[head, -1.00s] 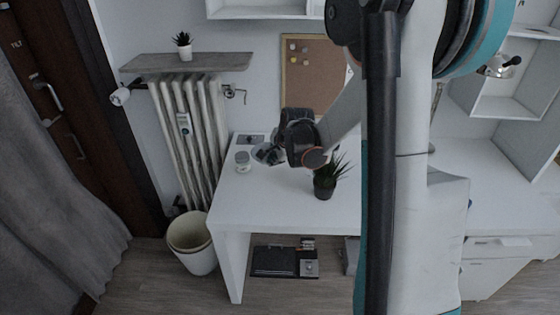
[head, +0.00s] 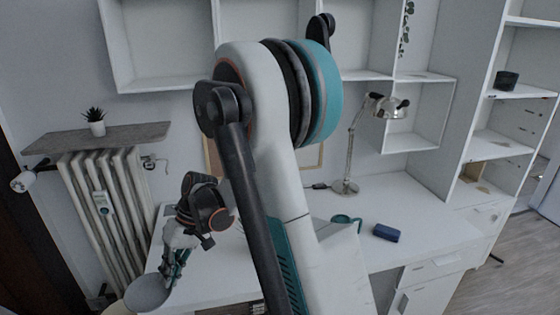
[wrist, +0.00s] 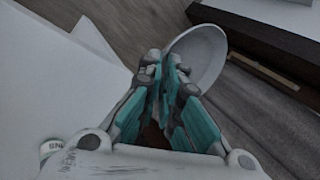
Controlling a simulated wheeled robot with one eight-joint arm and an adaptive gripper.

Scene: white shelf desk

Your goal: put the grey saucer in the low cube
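The grey saucer (head: 147,292) is at the lower left of the head view, by the desk's left end. My gripper (head: 172,277) is shut on its rim. In the wrist view the saucer (wrist: 207,52) sits tilted between the fingertips of my gripper (wrist: 172,62), with the floor behind it. The low cube (head: 412,142), an open white box on the wall below the upper shelves, is at the right behind the lamp. It looks empty.
The white desk (head: 430,215) carries a lamp (head: 350,150), a teal cup (head: 345,220) and a blue block (head: 386,233). A white radiator (head: 105,200) stands at the left. My arm hides the desk's middle. The desk's right part is mostly clear.

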